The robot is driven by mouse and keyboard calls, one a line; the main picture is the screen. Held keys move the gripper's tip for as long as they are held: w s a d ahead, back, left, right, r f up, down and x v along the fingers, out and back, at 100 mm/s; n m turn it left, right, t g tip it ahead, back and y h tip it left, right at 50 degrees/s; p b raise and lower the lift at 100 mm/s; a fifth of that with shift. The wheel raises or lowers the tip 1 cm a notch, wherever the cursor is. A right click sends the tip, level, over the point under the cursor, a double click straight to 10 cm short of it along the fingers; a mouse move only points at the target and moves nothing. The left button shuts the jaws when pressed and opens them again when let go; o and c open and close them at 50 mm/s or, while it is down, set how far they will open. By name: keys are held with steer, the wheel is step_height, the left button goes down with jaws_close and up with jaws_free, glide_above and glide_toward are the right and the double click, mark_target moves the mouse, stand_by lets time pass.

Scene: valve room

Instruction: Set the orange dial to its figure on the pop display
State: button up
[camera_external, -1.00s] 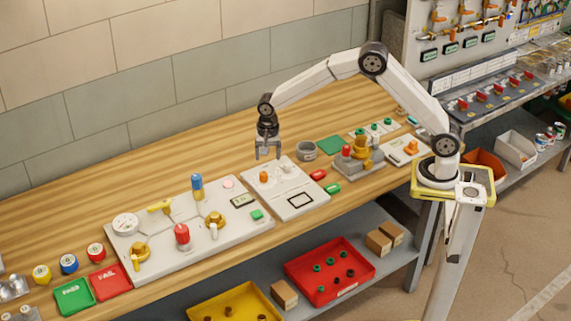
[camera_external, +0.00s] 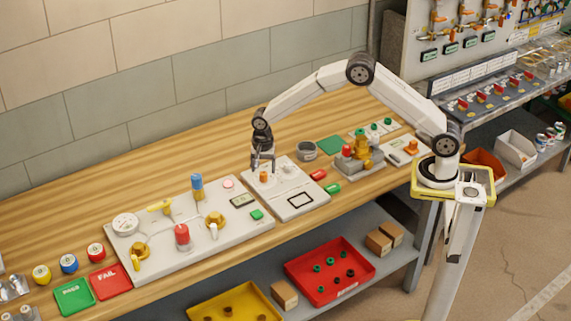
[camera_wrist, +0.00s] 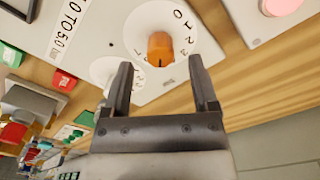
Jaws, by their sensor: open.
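The orange dial (camera_wrist: 160,48) stands on a white numbered disc in the wrist view, with figures such as 0, 1 and 2 around its right side. A small dark mark shows on the dial's lower part. The dial is also in the external view (camera_external: 264,177), on the smaller white panel (camera_external: 285,209). My gripper (camera_wrist: 162,88) is open and empty. Its fingers point toward the dial, which lies ahead of the gap between them. In the external view my gripper (camera_external: 262,164) is just above and behind the dial. I cannot identify the pop display or read its figure.
A second white knob (camera_wrist: 104,70) sits beside the dial. A larger valve panel (camera_external: 160,250) lies to the left.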

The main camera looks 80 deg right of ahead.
mark_target(264, 173)
steer(key=shift+f, duration=1.6)
steer(key=shift+c, duration=0.2)
jaws_close()
